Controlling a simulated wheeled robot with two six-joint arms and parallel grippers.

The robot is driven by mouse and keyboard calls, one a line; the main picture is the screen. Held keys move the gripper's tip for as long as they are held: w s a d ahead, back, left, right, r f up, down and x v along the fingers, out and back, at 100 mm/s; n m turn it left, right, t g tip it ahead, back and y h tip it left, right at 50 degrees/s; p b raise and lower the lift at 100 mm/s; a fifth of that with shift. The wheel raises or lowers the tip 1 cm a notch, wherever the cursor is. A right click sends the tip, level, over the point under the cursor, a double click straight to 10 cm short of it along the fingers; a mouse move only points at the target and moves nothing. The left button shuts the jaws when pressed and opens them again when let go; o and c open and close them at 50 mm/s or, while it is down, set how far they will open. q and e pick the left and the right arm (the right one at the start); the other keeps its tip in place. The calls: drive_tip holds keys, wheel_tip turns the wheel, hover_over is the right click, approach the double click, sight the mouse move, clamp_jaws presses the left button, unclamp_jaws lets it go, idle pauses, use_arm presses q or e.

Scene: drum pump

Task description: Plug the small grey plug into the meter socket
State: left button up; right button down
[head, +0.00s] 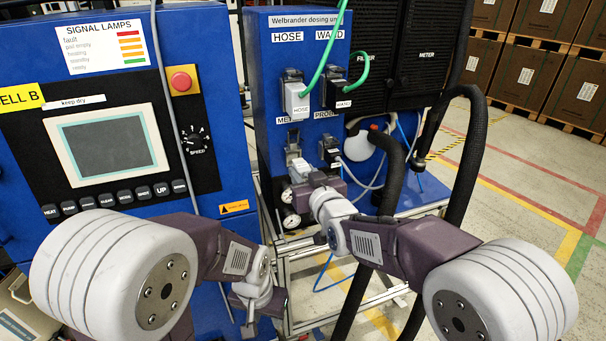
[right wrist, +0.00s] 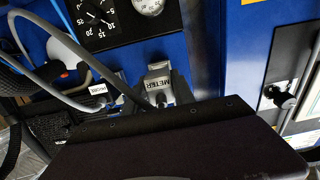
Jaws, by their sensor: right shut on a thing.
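The small grey plug (right wrist: 158,94), labelled METER, sticks out past the edge of my right gripper in the right wrist view. In the head view it is a pale shape (head: 300,167) just below the meter socket (head: 293,145), in line with it. My right gripper (head: 312,184) is shut on the plug, at the front of the blue dosing unit. The gripper body hides the plug's lower part. I cannot tell whether plug and socket touch. My left gripper (head: 258,312) hangs low in front of the left cabinet; its jaw opening is unclear.
The grey HOSE plug (head: 296,98) and black WAND plug (head: 338,94), with green cables, sit above. The black PROBE plug (head: 330,150) is close on the right. Thick black hoses (head: 474,150) hang at the right. The control panel (head: 105,145) stands at the left.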

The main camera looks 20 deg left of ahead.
sight(298, 164)
drive_tip(key=shift+w+a, duration=0.1)
drive_tip(key=shift+w, duration=0.05)
drive_tip(key=shift+w+a, duration=0.2)
drive_tip(key=shift+w, duration=0.1)
drive_tip(key=shift+w+a+p, duration=0.35)
drive_tip(key=shift+w, duration=0.15)
idle(0.5)
drive_tip(key=shift+w+a, duration=0.4)
drive_tip(key=shift+w, duration=0.2)
idle(0.9)
drive_tip(key=shift+w+r, duration=0.1)
drive_tip(key=c, duration=1)
unclamp_jaws()
drive_tip(key=shift+o, duration=0.2)
drive_tip(key=shift+a, duration=0.1)
